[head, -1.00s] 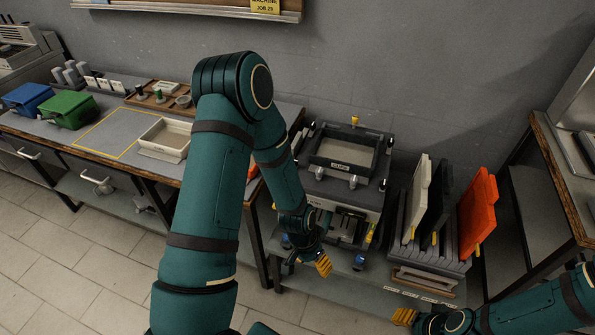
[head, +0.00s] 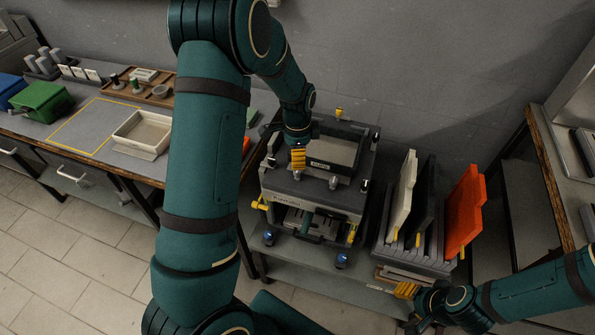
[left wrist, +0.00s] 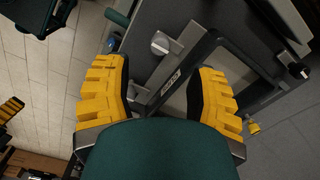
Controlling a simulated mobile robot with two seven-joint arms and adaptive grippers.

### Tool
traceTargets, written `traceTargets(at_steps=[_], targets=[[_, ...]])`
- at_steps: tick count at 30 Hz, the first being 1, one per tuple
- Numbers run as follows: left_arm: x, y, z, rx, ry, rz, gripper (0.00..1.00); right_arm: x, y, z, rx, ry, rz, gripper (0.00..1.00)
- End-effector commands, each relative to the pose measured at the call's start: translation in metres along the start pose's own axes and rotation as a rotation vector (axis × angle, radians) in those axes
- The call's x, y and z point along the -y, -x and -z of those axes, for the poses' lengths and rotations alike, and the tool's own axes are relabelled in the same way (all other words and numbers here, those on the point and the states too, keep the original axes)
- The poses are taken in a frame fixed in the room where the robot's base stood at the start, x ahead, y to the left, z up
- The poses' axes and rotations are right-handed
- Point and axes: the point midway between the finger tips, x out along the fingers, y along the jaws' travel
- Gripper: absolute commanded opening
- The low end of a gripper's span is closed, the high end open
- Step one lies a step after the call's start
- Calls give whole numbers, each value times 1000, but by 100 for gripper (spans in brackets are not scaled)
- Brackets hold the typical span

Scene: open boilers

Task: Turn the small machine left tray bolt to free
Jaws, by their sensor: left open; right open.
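The small machine (head: 315,200) stands on a low bench, with a dark-framed tray (head: 340,163) on top. Two grey bolts sit along the tray's front edge: the left tray bolt (head: 297,175) and the right one (head: 333,183). My left gripper (head: 298,160) is over the tray's front left, pointing down just above the left bolt. In the left wrist view, its yellow fingers (left wrist: 160,72) are open and empty. A grey bolt (left wrist: 160,43), apparently the left one, shows beyond them, beside the tray label. My right gripper (head: 405,289) is open, low at the right.
A rack with white, black and orange panels (head: 465,212) stands right of the machine. A side bench at left holds a cream tray (head: 142,133) and a green bin (head: 42,102). The floor at left is clear.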

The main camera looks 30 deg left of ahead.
Motion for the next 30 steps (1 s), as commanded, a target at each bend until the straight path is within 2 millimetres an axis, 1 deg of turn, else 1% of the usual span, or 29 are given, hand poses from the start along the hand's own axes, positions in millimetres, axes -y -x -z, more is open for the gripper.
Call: traceTargets(at_steps=[1,6,9,12,17,24,25,26,27,29,30], targets=[[0,-13,0,2,0,-2,57,-1,-2,-1,2,0,0,47],[0,-43,0,1,1,-1,57,-2,-5,-2,5,1,0,47],[0,-56,0,1,0,0,57,-2,-6,-3,6,2,1,47],[0,-66,0,0,1,0,57,-2,-7,-4,7,2,1,47],[0,-72,0,-1,1,2,57,-3,-7,-4,8,2,1,47],[0,-73,0,-1,1,2,57,-3,-7,-4,8,2,1,47],[0,-73,0,-1,1,2,59,-3,-7,-4,8,2,1,47],[0,-73,0,-1,1,2,49,-3,-7,-4,8,2,1,47],[0,-72,0,-1,1,2,35,-3,-7,-4,8,2,1,47],[0,-72,0,-1,1,1,14,-3,-7,-4,8,2,1,47],[0,-72,0,-1,1,1,0,-3,-7,-4,8,2,1,47]])
